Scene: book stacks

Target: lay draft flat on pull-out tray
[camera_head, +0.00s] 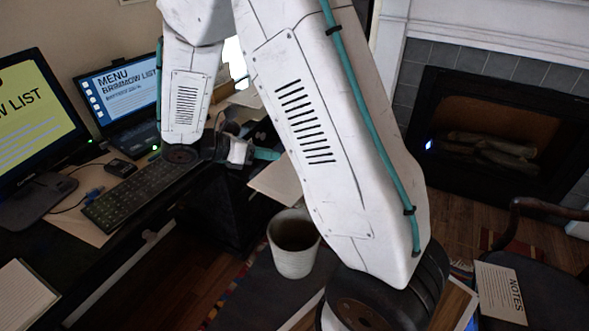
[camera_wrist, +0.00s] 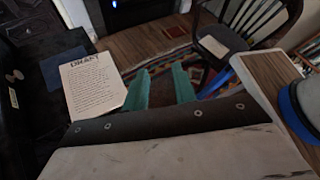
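The draft (camera_wrist: 92,88), a cream sheet headed DRAFT, shows in the wrist view left of my fingers, lying over a dark surface. My gripper (camera_wrist: 161,87) has two teal fingers with a gap between them and no sheet in the gap. The sheet's right edge lies close to the left finger; I cannot tell whether they touch. In the head view my gripper (camera_head: 265,154) is partly hidden by its wrist, beyond the keyboard. A cream sheet (camera_head: 275,182) shows just below it, partly behind my arm; I cannot tell if it is the draft. I cannot clearly make out the pull-out tray.
A keyboard (camera_head: 140,195), a laptop (camera_head: 122,95) and a monitor (camera_head: 35,120) crowd the desk at left. A cream mug (camera_head: 293,243) stands on a dark surface below my arm. A chair (camera_head: 535,270) bears a NOTES sheet (camera_head: 500,292). A fireplace (camera_head: 490,140) stands behind.

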